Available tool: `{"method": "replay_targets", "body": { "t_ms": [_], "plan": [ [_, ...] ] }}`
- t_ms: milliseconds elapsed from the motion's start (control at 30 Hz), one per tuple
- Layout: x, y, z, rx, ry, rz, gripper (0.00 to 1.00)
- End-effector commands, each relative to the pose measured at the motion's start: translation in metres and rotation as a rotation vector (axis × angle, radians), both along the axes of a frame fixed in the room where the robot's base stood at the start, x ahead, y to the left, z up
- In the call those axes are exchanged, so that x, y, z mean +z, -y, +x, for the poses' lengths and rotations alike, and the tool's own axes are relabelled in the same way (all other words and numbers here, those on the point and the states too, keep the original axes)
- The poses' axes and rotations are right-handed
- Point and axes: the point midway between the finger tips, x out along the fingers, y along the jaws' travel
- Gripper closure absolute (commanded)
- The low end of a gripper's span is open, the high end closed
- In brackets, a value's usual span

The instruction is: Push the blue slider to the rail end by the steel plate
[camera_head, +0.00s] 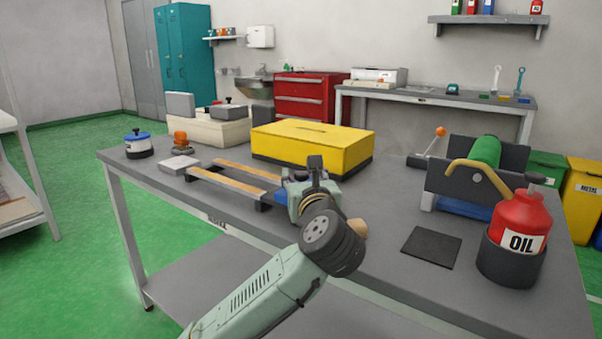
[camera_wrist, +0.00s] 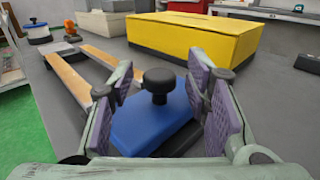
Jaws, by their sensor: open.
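The blue slider (camera_wrist: 150,118) with a black knob (camera_wrist: 159,82) shows in the wrist view, at the near end of two wooden rails (camera_wrist: 68,78). My gripper (camera_wrist: 163,88) is open, with its purple-padded fingers on either side of the knob; I cannot tell whether either touches it. In the head view my gripper (camera_head: 314,180) hides most or all of the slider. The rails (camera_head: 222,180) run from there to the far left. A light grey steel plate (camera_head: 179,165) lies by their far left end.
A yellow box (camera_head: 300,143) stands right behind the rails. An orange-topped object (camera_head: 180,142) and a blue-and-white pot (camera_head: 138,146) stand near the steel plate. A dark mat (camera_head: 431,247), a red oil can (camera_head: 520,220) and a green roller (camera_head: 485,152) are at right.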

Motion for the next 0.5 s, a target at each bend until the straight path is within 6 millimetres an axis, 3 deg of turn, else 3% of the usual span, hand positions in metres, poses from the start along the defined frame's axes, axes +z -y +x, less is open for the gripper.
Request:
{"method": "replay_targets", "body": {
  "t_ms": [200, 500],
  "plan": [
    [0.0, -0.002, 0.015, 0.0, 0.001, -0.001, 0.56],
    [0.0, -0.003, 0.016, 0.0, 0.002, -0.001, 0.59]
  ]
}}
